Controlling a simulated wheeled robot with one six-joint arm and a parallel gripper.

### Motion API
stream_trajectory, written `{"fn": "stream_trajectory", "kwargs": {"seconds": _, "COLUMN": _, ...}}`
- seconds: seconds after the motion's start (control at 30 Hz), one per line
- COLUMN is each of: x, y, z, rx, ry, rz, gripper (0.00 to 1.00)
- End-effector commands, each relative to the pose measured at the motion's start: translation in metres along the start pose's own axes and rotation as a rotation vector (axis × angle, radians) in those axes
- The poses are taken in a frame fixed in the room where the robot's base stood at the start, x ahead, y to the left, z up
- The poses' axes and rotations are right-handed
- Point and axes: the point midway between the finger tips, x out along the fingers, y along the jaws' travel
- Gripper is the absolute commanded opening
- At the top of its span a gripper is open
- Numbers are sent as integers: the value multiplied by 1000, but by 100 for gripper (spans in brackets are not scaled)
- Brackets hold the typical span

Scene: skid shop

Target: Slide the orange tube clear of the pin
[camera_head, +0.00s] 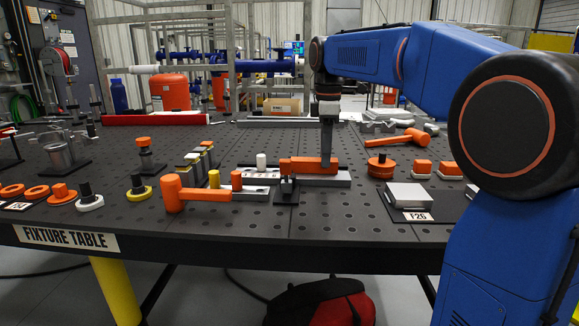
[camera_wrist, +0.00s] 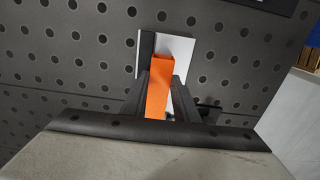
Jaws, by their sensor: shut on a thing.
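The orange tube (camera_head: 300,165) lies level over a grey metal rail block (camera_head: 338,181) near the middle of the fixture table. My gripper (camera_head: 327,160) comes down from above onto the tube's right part and is shut on it. In the wrist view the orange tube (camera_wrist: 158,90) sits between my gripper's two fingers (camera_wrist: 161,98), above the pale block (camera_wrist: 180,50). I cannot make out the pin. A small dark stand (camera_head: 287,191) is just in front of the tube's left end.
An orange mallet (camera_head: 200,194) and a small orange cylinder (camera_head: 237,180) are to the left. A white cylinder (camera_head: 261,160) stands close to the tube's left end. An orange knob (camera_head: 380,165) and a grey block on a plate (camera_head: 409,195) are to the right. Bare perforated table (camera_head: 330,220) lies in front.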

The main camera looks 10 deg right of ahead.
Motion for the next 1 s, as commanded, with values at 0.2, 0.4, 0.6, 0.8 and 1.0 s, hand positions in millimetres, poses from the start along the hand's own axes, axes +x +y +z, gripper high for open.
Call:
{"fn": "stream_trajectory", "kwargs": {"seconds": 0.2, "x": 0, "y": 0, "z": 6, "rx": 1, "ry": 0, "rz": 1, "gripper": 11}}
{"fn": "stream_trajectory", "kwargs": {"seconds": 0.4, "x": 0, "y": 0, "z": 10, "rx": 0, "ry": 0, "rz": 1, "gripper": 11}}
{"fn": "stream_trajectory", "kwargs": {"seconds": 0.6, "x": 0, "y": 0, "z": 10, "rx": 0, "ry": 0, "rz": 1, "gripper": 11}}
{"fn": "stream_trajectory", "kwargs": {"seconds": 0.8, "x": 0, "y": 0, "z": 10, "rx": 0, "ry": 0, "rz": 1, "gripper": 49}}
{"fn": "stream_trajectory", "kwargs": {"seconds": 1.0, "x": 0, "y": 0, "z": 10, "rx": 0, "ry": 0, "rz": 1, "gripper": 56}}
